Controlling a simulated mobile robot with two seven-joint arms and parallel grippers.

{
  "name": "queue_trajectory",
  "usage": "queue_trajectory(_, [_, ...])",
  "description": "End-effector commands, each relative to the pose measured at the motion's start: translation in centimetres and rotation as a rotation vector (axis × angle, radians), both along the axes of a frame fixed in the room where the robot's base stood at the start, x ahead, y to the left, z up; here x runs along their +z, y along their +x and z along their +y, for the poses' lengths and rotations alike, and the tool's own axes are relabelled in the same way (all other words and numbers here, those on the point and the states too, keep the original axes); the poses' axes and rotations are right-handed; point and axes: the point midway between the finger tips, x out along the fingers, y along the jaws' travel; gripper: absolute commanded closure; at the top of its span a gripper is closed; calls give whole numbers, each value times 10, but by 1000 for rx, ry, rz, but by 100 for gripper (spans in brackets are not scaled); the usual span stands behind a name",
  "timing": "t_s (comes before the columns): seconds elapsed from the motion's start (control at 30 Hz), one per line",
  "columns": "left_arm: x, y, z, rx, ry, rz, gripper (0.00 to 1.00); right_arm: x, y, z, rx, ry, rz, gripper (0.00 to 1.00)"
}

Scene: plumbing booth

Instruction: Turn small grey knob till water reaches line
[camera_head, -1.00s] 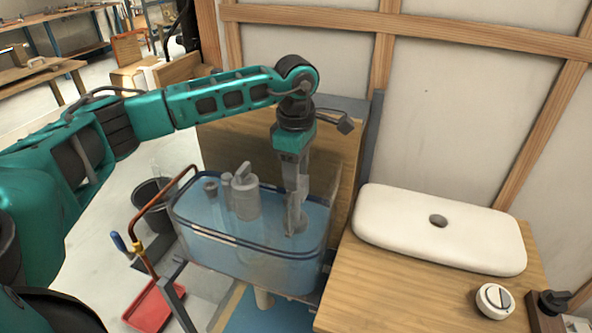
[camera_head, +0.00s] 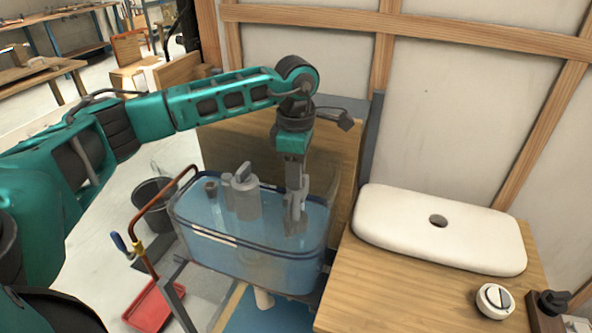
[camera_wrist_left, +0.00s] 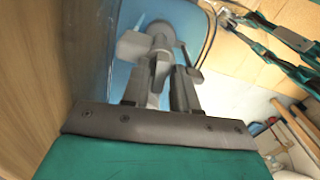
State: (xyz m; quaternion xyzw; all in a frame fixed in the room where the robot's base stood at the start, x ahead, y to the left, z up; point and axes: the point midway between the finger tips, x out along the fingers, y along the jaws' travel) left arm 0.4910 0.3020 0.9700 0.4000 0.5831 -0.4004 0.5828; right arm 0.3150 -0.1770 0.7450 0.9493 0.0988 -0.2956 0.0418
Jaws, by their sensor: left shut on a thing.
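A clear tank (camera_head: 240,262) with dark bands around its wall holds blue water; its edge also shows in the left wrist view (camera_wrist_left: 211,30). Inside, a grey cylinder with a flat handle on top (camera_head: 246,200) stands left of my left gripper (camera_head: 295,225). That gripper reaches down into the tank from above. In the left wrist view its fingers (camera_wrist_left: 161,78) are shut on a small grey knob (camera_wrist_left: 160,62), part of a grey fitting. The fingers largely hide the knob in the head view.
A bent copper pipe (camera_head: 139,215) stands at the tank's left. A black bucket (camera_head: 153,205) and red tray (camera_head: 152,306) are on the floor.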

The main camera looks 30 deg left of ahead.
Motion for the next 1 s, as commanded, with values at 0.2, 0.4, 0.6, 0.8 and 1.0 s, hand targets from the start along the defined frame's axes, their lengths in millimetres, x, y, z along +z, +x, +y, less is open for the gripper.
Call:
queue_trajectory(0.2, [1, 0, 0, 160, 0, 0, 100, 1, 0, 0, 0, 0, 0, 61])
queue_trajectory(0.4, [1, 0, 0, 185, 0, -1, 100, 1, 0, 0, 0, 0, 0, 61])
queue_trajectory(0.6, [1, 0, 0, 184, 0, -1, 68, 1, 0, 0, 0, 0, 0, 61])
queue_trajectory(0.8, [1, 0, 0, 183, 0, -1, 61, 1, 0, 0, 0, 0, 0, 61])
queue_trajectory(1.0, [6, 1, 0, 183, -1, -3, 61, 1, 0, 0, 0, 0, 0, 61])
